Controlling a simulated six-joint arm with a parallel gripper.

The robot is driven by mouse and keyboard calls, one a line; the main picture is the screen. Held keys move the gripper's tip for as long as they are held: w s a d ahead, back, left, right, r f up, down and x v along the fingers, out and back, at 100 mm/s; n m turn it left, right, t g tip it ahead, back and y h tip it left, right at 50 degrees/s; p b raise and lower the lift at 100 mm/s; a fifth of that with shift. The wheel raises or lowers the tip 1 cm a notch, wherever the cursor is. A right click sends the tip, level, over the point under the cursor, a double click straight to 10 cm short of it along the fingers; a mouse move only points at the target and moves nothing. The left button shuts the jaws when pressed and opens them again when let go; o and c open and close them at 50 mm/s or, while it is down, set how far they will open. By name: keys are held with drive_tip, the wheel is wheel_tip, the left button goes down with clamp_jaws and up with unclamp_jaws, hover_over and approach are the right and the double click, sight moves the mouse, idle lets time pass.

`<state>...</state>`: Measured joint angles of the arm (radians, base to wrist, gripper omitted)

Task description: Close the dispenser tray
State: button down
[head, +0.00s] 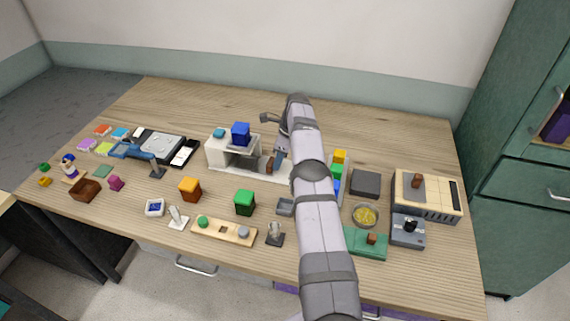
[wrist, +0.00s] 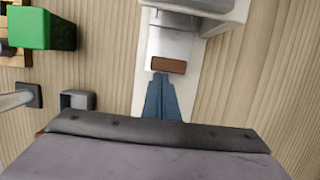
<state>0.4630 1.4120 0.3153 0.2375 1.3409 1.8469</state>
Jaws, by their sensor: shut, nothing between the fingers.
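The dispenser (head: 217,151) is a white machine with a blue cube on top, left of my arm in the head view. Its light grey tray (wrist: 172,42) extends out from under the white body along a white base, with a brown handle (wrist: 168,65) at its outer end. The brown handle also shows in the head view (head: 269,167). My gripper (wrist: 161,76) has its blue fingers shut and empty, with the tips just in front of the handle; whether they touch it I cannot tell. My arm hides the base's right end in the head view.
A green cube (head: 244,203) and a small grey open box (head: 285,206) stand in front of the dispenser. Stacked coloured blocks (head: 339,170) stand just right of my arm. The table behind the dispenser is mostly clear.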

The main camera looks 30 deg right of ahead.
drive_tip(key=shift+w+a, duration=0.2)
drive_tip(key=shift+a, duration=0.2)
drive_tip(key=shift+r, duration=0.1)
drive_tip(key=shift+d+r+p, duration=0.1)
drive_tip(key=shift+r+p, duration=0.3)
drive_tip(key=p+v, duration=0.7)
drive_tip(key=v, duration=0.2)
drive_tip(key=shift+s+d, duration=0.25)
drive_tip(key=shift+d, duration=0.1)
